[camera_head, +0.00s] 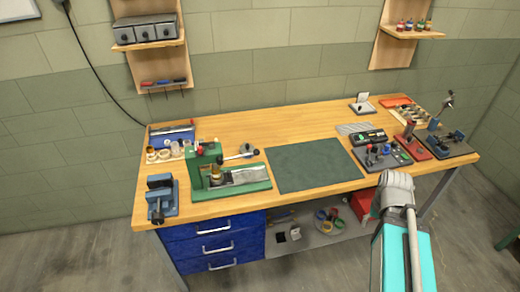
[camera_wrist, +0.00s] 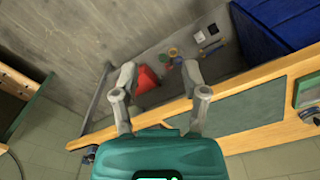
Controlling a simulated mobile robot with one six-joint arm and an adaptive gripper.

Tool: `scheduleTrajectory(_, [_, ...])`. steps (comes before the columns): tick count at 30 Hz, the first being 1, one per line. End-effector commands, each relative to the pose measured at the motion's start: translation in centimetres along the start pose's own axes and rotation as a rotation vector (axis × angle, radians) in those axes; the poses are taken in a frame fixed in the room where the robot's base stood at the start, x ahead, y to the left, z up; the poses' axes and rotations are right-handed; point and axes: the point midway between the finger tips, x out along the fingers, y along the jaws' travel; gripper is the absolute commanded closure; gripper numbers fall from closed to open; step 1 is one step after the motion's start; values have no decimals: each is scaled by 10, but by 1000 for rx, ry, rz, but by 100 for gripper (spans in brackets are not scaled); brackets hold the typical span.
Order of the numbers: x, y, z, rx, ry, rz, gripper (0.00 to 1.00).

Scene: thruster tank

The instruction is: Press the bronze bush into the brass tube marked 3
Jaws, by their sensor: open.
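My gripper (camera_wrist: 159,70) shows in the wrist view with its two fingers spread and nothing between them. It is in front of the bench edge, away from the bench-top objects. In the head view a green press (camera_head: 228,176) stands left of centre on the bench, with a small brass-coloured piece (camera_head: 215,171) at its left end. Several small brass and pale cylinders (camera_head: 163,153) stand at the back left. I cannot tell which is the bronze bush or which tube is marked 3; the markings are too small to read.
A blue vice (camera_head: 160,196) sits at the bench's front left corner. A dark green mat (camera_head: 314,165) lies clear in the middle. Tools and a red stand (camera_head: 411,140) crowd the right end. Blue drawers (camera_head: 215,245) and a lower shelf (camera_head: 300,239) are below.

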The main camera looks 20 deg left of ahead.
Motion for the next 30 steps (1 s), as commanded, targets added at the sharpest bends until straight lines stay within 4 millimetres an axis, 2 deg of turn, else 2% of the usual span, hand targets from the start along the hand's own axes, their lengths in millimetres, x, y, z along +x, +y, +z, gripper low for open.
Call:
scheduleTrajectory(9, [0,0,0,0,0,0,43])
scheduleTrajectory(12, [0,-1,-1,3,0,-2,27])
scheduleTrajectory(17, [6,-9,-8,36,-5,-38,27])
scheduleTrajectory(23, [21,-48,-33,170,-36,-175,27])
scheduleTrajectory(30, [37,-118,-80,442,-176,-447,27])
